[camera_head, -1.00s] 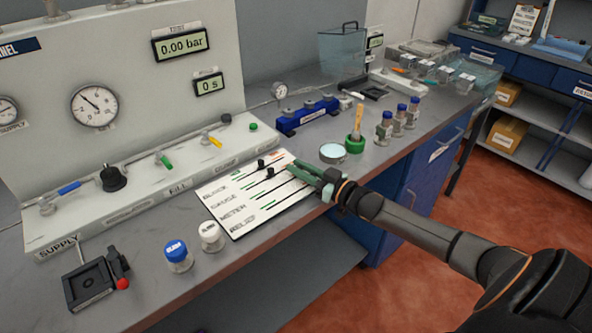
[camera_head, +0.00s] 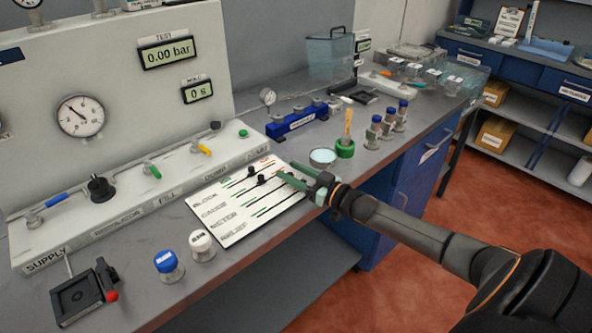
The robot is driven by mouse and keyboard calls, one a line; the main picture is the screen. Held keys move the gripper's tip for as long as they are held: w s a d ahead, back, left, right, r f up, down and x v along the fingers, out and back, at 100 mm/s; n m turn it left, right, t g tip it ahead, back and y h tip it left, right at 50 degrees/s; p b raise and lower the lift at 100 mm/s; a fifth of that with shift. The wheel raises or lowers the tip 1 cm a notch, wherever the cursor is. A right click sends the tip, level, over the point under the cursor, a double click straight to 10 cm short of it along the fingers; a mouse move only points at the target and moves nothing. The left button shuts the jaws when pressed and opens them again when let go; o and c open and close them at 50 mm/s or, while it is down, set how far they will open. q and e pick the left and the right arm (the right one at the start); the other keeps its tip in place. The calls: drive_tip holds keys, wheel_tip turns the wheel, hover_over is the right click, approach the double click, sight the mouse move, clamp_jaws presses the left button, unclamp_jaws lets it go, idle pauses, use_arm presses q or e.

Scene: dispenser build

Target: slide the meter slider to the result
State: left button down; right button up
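The white slider board (camera_head: 222,231) lies on the bench, with rows labelled BLOCK, GAUGE, METER and RELIEF and dark and green slot lines. Two black slider knobs show clearly, an upper one (camera_head: 251,171) and a lower one (camera_head: 262,180). My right gripper (camera_head: 284,175) is over the right part of the board, its green fingers pointing left and parted. A dark spot shows between the fingers; I cannot tell if it is the meter slider's knob. The fingers hide part of the slots. My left gripper is not in view.
A blue-capped jar (camera_head: 168,266) and a white-capped jar (camera_head: 202,245) stand left of the board. Behind it is the valve panel base (camera_head: 130,222). A green holder (camera_head: 345,149), a round dish (camera_head: 322,157) and several blue-capped bottles stand beyond the gripper.

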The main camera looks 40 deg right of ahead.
drive_tip(key=shift+s, duration=0.15)
drive_tip(key=p+v, duration=0.1)
drive_tip(key=v, duration=1.1)
drive_tip(key=shift+d, duration=0.15)
drive_tip(key=shift+s, duration=0.1)
